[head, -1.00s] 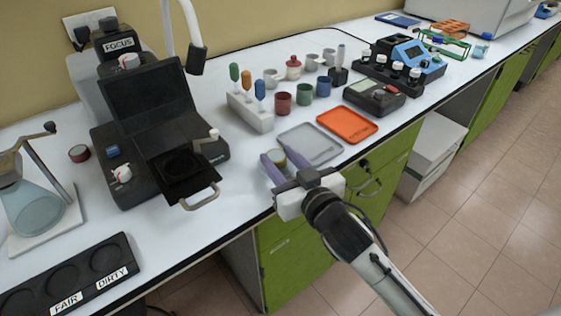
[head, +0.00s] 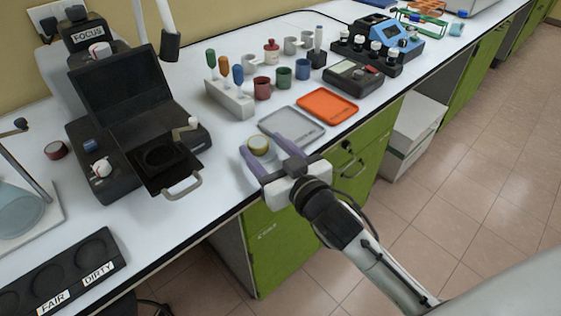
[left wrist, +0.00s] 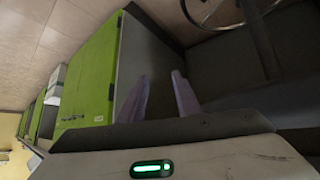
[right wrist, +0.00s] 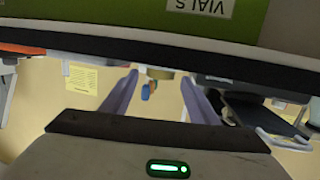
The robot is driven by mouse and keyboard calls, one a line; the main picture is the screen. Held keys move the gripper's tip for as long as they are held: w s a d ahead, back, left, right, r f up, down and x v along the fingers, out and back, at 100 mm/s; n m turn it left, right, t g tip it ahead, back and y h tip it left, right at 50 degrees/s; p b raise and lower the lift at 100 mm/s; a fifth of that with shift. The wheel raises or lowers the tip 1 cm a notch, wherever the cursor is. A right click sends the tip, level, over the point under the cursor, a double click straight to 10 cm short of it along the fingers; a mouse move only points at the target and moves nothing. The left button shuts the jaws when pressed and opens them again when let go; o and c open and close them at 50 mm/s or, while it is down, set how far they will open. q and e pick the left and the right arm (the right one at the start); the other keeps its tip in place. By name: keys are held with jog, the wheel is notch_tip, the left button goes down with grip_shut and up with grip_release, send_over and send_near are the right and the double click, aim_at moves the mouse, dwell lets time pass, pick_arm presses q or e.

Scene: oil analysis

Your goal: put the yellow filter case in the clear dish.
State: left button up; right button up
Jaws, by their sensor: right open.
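The yellow filter case (head: 259,144) is a small round piece near the counter's front edge, left of the grey tray. My right gripper (head: 259,148) is open, with one purple finger on each side of the case and gaps showing. The right wrist view shows a pale yellowish piece (right wrist: 160,73), likely the case, between the spread fingertips (right wrist: 160,77). I cannot tell what is directly under the case, and I cannot pick out the clear dish. My left gripper (left wrist: 161,76) is open and empty, away from the counter top and beside a green cabinet.
The grey tray (head: 270,124) and orange tray (head: 327,106) lie right of the case. A black focus device with a handled slide (head: 181,188) stands left. A rack (head: 228,100) and several coloured cups are behind. A labelled black holder (head: 77,287) sits front left.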

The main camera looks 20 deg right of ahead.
jog(key=v, duration=1)
jog(key=s+f+g, duration=0.2)
jog(key=s+f, duration=0.3)
jog(key=f, duration=0.5)
jog(key=s+f+g, duration=0.3)
jog(key=s+f, duration=0.2)
jog(key=f, duration=0.5)
jog(key=s+f+g, duration=0.2)
jog(key=s+f, duration=0.2)
jog(key=f, duration=0.6)
jog(key=shift+s+a, duration=0.4)
jog(key=shift+r, duration=0.1)
